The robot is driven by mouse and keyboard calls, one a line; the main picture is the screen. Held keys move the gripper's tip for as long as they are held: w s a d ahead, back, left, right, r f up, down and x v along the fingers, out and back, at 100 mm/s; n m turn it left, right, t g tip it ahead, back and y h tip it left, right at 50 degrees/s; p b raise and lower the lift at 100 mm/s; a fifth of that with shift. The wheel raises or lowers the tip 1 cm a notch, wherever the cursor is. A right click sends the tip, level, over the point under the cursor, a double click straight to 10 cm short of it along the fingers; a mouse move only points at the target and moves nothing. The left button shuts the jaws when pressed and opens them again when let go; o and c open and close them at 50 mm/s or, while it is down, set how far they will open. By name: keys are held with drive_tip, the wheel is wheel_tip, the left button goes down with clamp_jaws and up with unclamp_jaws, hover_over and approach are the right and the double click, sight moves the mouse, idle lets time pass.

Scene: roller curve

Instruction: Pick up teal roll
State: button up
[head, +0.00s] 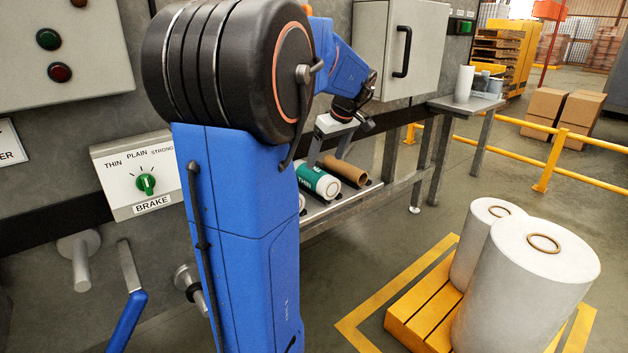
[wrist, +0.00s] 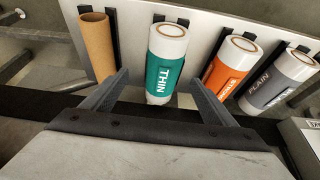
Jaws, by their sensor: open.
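The teal roll (wrist: 164,74) is a white roll with a teal band marked THIN, lying on a rack in the wrist view. In the head view the teal roll (head: 319,181) lies on the low shelf beside a brown roll, partly hidden by my arm. My gripper (wrist: 163,82) is open, its two fingers reaching toward the rack on either side of the teal roll's near end. From these views I cannot tell whether either finger touches the roll. In the head view my gripper (head: 331,147) is above the shelf.
A bare brown tube (wrist: 97,46) lies left of the teal roll in the wrist view. An orange roll (wrist: 229,66) and a grey PLAIN roll (wrist: 276,82) lie to its right. Large white rolls (head: 535,280) stand on a yellow pallet at right. A yellow rail (head: 560,165) runs behind.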

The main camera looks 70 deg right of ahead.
sight(320, 172)
drive_tip(key=x, duration=0.8)
drive_tip(key=shift+w+a+f, duration=0.25)
drive_tip(key=shift+a+f, duration=0.1)
drive_tip(key=shift+f, duration=0.05)
drive_tip(key=shift+w+d+f, duration=0.15)
drive_tip(key=shift+w+f, duration=0.1)
drive_tip(key=shift+f, duration=0.35)
drive_tip(key=c, duration=1.5)
